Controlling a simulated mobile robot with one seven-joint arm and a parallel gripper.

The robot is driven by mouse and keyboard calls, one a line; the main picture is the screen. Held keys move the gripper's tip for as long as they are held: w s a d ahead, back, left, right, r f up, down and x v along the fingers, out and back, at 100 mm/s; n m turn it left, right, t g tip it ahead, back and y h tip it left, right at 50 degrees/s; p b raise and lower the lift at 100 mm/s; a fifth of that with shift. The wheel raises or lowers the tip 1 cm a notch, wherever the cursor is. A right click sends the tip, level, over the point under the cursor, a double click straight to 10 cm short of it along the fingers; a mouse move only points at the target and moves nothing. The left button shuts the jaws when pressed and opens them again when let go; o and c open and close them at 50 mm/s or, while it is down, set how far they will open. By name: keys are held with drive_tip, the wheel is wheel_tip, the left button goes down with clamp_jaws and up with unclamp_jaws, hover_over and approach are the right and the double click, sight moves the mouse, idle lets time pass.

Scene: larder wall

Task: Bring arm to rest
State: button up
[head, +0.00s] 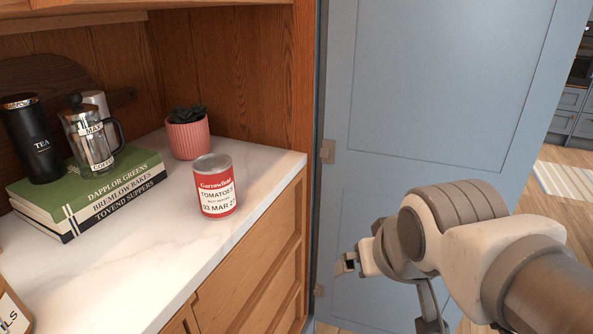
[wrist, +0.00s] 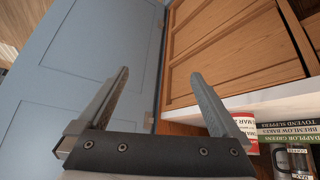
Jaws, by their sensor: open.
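My arm is bent at the right of the head view, in front of a blue door. My gripper (wrist: 160,100) shows in the wrist view with its two fingers spread apart and nothing between them. In the head view my gripper is mostly hidden behind the arm's own links. It is off to the right of the counter, clear of the things on it. A red and white tomato can (head: 216,186) stands upright near the counter's front edge. Part of the can also shows in the wrist view (wrist: 245,126), beyond the right finger.
The blue door (head: 430,90) stands beside the wooden cabinet (head: 262,275). The counter's front middle is bare.

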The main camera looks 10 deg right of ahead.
drive_tip(key=shift+g, duration=0.7)
drive_tip(key=s, duration=0.2)
drive_tip(key=s+a, duration=0.1)
drive_tip(key=s, duration=0.1)
drive_tip(key=shift+f, duration=0.25)
